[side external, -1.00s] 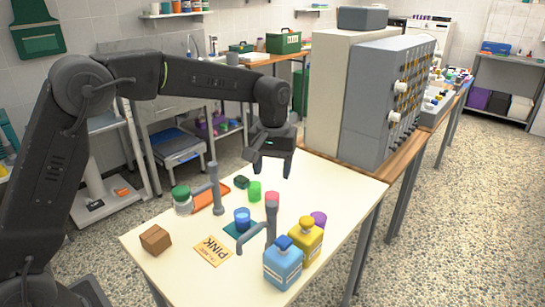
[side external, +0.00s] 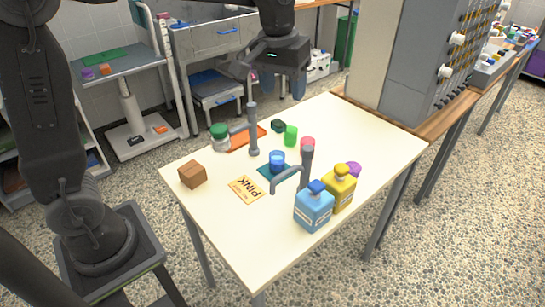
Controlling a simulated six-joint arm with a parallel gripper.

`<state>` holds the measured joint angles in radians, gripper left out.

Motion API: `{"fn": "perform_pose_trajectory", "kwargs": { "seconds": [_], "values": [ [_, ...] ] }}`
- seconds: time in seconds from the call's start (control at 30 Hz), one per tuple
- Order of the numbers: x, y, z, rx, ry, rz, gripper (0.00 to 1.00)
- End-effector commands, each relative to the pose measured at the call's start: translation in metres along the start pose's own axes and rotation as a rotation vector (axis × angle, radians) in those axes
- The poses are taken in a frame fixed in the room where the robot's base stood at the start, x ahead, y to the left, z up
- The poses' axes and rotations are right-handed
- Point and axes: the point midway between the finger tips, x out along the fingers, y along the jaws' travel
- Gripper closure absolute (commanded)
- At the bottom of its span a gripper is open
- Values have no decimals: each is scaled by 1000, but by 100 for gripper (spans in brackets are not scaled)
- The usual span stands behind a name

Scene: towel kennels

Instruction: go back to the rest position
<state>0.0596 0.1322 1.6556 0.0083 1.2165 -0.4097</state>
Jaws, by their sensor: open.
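My gripper (side external: 268,78) hangs above the back part of the cream table (side external: 225,229) in the side external view. Its two fingers are spread, and nothing shows between them. It is clear of everything on the table. Below it stand a green cup (side external: 290,136), a small dark green block (side external: 278,126) and a pink-red cup (side external: 307,146). A blue cup (side external: 277,161) stands on a teal mat (side external: 263,171). A card marked PINK (side external: 246,188) lies flat nearby.
Two grey posts with side arms, one at the back (side external: 253,130) and one in front (side external: 307,168), rise from the table. A blue bottle (side external: 314,208), yellow bottle (side external: 340,187), purple cup (side external: 354,170), brown box (side external: 192,174) and green-lidded jar (side external: 219,137) stand around. A grey cabinet (side external: 425,60) rises behind right.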

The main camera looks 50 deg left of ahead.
Motion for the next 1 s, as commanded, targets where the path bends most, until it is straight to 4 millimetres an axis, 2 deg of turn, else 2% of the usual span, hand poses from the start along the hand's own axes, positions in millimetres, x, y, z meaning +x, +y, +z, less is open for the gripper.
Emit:
{"fn": "perform_pose_trajectory", "kwargs": {
  "seconds": [0.03,0.1,0.23,0.4,0.5,0.7,1.0],
  "values": [
    [-11,-10,17,25,31,12,41],
    [-20,-22,38,66,71,27,41],
    [-29,-43,80,142,147,47,41],
    [-24,-69,133,237,244,61,41],
    [-16,-80,158,284,292,63,41],
    [-2,-91,184,337,345,62,41],
    [1,-92,187,346,351,61,41]
  ]
}}
